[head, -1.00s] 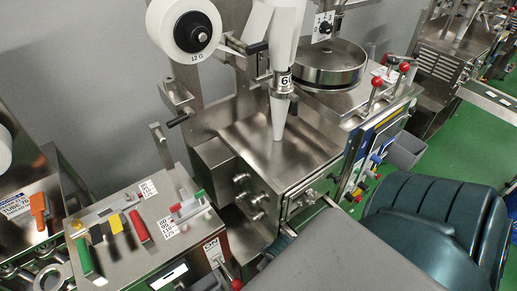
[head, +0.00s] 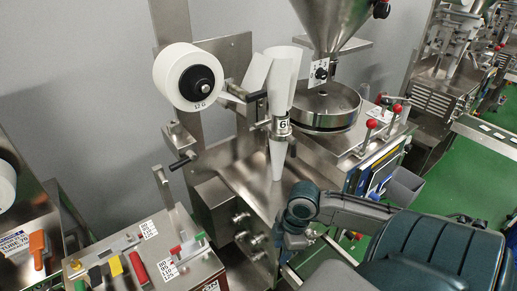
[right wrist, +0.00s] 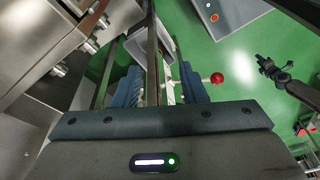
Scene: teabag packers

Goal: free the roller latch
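I cannot tell for sure which part is the roller latch. A small lever with a black grip (head: 181,162) sits on the upright below the white roll (head: 188,77). Another black grip (head: 256,96) is right of the roll, beside the white cone (head: 280,110). My right gripper (head: 292,240) is low in front of the steel machine, below both grips and clear of them. In the right wrist view, its two blue fingers (right wrist: 160,86) are apart. A rod with a red ball (right wrist: 217,78) shows beyond the right finger; contact is unclear. My left gripper is out of view.
A steel control box (head: 150,255) with coloured levers stands at lower left. Round knobs (head: 240,217) stick out of the machine front near my right gripper. Red-balled levers (head: 371,124) and a round steel drum (head: 325,106) are at the right. Green floor lies beyond.

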